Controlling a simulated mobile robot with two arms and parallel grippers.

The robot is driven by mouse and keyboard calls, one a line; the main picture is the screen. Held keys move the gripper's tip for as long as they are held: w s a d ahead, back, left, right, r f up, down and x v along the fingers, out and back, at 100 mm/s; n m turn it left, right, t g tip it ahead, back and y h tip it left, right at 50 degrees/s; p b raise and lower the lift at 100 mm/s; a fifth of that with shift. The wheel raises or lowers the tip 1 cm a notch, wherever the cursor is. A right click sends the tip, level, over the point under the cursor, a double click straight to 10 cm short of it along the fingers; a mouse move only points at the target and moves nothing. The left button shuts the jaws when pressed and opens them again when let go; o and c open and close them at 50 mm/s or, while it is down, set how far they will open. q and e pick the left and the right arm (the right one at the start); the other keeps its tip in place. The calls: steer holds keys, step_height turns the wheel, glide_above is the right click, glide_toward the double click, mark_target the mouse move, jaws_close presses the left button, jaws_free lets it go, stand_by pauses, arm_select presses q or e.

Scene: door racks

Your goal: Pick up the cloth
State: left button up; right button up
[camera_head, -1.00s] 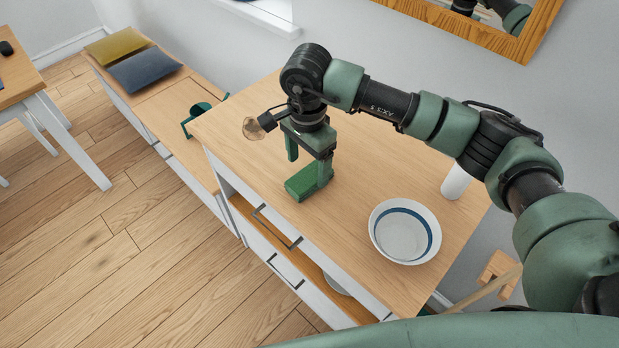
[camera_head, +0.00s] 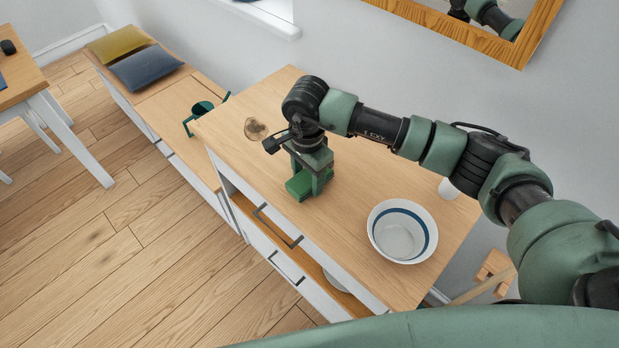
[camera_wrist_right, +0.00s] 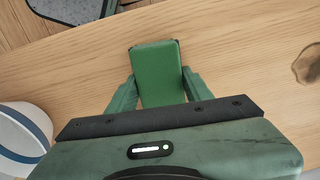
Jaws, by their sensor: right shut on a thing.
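The cloth (camera_head: 297,187) is a small folded green pad at the front edge of the cabinet top. It also shows in the right wrist view as a green rectangle (camera_wrist_right: 156,64). My right gripper (camera_head: 310,181) points down over it and is shut on it, with one finger on each side in the wrist view (camera_wrist_right: 158,88). I cannot tell whether the cloth is clear of the wood. My left gripper is not in view.
A white bowl with a blue band (camera_head: 402,231) stands on the cabinet top (camera_head: 352,180), near a white cylinder (camera_head: 448,189). A brown, glassy round object (camera_head: 255,129) is left of the gripper. A lower bench (camera_head: 165,103) bears cushions and a dark green item (camera_head: 203,113).

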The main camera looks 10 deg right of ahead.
mark_target(307, 178)
steer(key=shift+r, duration=0.1)
step_height(307, 178, up, 20)
steer(key=b, duration=0.4)
